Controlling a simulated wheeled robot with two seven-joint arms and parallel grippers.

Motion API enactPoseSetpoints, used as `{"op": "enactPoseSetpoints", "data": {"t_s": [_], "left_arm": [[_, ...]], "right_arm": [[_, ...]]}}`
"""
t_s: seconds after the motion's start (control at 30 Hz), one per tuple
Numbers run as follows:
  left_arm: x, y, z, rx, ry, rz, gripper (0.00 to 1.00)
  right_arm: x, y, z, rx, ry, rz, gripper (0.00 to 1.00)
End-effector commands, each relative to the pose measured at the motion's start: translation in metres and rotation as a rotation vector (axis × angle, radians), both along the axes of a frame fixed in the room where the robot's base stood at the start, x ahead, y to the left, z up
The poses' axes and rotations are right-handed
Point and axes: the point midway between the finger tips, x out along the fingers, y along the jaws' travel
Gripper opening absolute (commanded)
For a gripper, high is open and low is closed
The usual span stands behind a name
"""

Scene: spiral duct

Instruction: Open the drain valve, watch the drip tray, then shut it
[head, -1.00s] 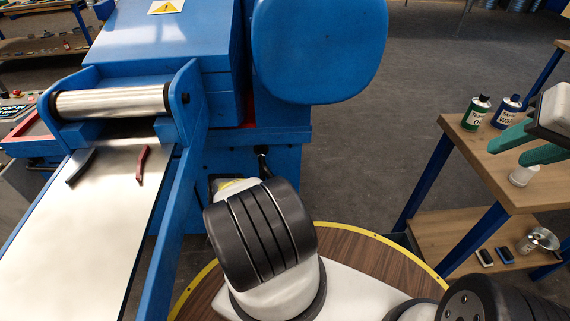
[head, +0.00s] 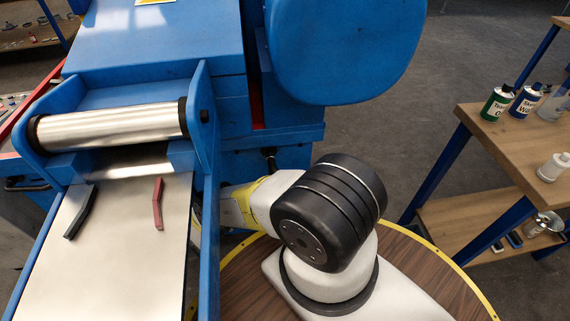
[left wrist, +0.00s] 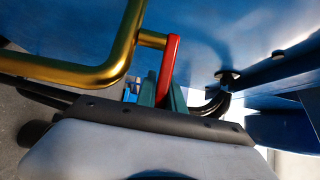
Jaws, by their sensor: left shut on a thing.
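In the left wrist view, a red lever (left wrist: 170,58) stands nearly upright at the end of a short brass stub. The stub joins a bent brass pipe (left wrist: 100,72) beside the blue machine's wall. My left gripper (left wrist: 164,92), with green fingers, is shut on the lower part of the red lever. In the head view my left forearm reaches toward the blue machine (head: 160,45), and the gripper and lever are hidden there. I cannot make out the drip tray in either view. My right gripper is in neither view.
A workbench (head: 530,150) on the right holds a green-labelled bottle (head: 497,103), a blue-labelled bottle (head: 526,100) and a white bottle (head: 553,167). A metal roller (head: 110,127) sits above a pale sheet (head: 120,250). Black hoses (left wrist: 210,103) run near my left fingers.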

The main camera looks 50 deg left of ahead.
Motion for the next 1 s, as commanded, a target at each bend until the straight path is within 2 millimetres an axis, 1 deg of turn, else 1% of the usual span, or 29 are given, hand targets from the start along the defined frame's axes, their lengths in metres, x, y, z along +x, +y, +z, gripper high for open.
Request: {"op": "enactPoseSetpoints", "data": {"t_s": [0.13, 0.5, 0.53, 0.6, 0.63, 0.9, 1.0], "left_arm": [[-0.0072, -0.0020, 0.0000, 0.000, 0.000, 0.000, 0.00], [-0.0076, -0.0021, 0.0001, 0.001, 0.000, -0.001, 0.00], [-0.0076, -0.0021, 0.0001, 0.001, 0.000, -0.001, 0.17], [-0.0075, -0.0021, 0.0001, 0.001, 0.000, -0.001, 0.30], [-0.0075, -0.0021, 0.0001, 0.001, 0.000, -0.001, 0.35], [-0.0076, -0.0022, 0.0000, 0.001, 0.000, 0.000, 0.35], [-0.0037, -0.0016, -0.0001, 0.000, 0.000, -0.002, 0.35]], "right_arm": [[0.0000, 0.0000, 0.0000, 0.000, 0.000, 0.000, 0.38], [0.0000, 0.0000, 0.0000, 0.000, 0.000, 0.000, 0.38], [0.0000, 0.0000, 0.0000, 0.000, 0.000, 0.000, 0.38], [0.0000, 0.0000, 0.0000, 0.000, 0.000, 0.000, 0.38], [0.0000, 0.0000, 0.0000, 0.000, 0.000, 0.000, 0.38], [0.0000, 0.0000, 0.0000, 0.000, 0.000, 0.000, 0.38], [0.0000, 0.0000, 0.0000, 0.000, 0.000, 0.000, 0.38]]}}
